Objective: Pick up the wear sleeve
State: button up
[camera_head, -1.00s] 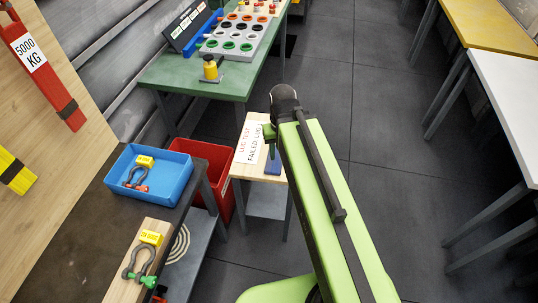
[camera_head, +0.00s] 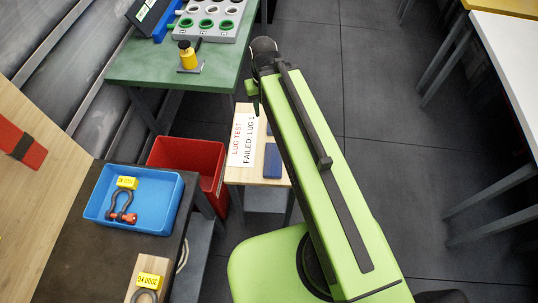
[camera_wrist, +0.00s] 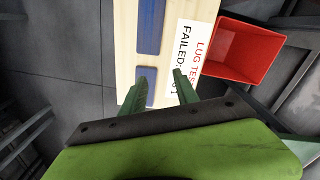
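No part is clearly marked as the wear sleeve, and I cannot tell which one it is. A grey rack (camera_head: 222,24) on the green table (camera_head: 150,68) holds several ring-shaped parts, some green and some dark. A yellow cylinder (camera_head: 187,55) stands upright on a small base near that table's front edge. My gripper (camera_wrist: 159,72) is open, its two green fingers apart with nothing between them. It hangs above the small wooden stand, near the paper sign. In the head view my arm hides most of the gripper.
The wooden stand (camera_wrist: 127,30) bears blue pads (camera_wrist: 150,28) and a sign reading "LUG TEST FAILED" (camera_head: 243,138). A red bin (camera_head: 186,154) stands beside it. A blue tray (camera_head: 155,218) holds a shackle (camera_head: 123,208).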

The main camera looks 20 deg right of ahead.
aim_at(273, 160)
jog(key=z, duration=0.3)
jog(key=k, duration=0.5)
jog(key=u, duration=2.05)
jog(key=k, duration=0.2)
jog(key=u, duration=2.5)
jog(key=k, duration=2.3)
jog(key=u, duration=0.25)
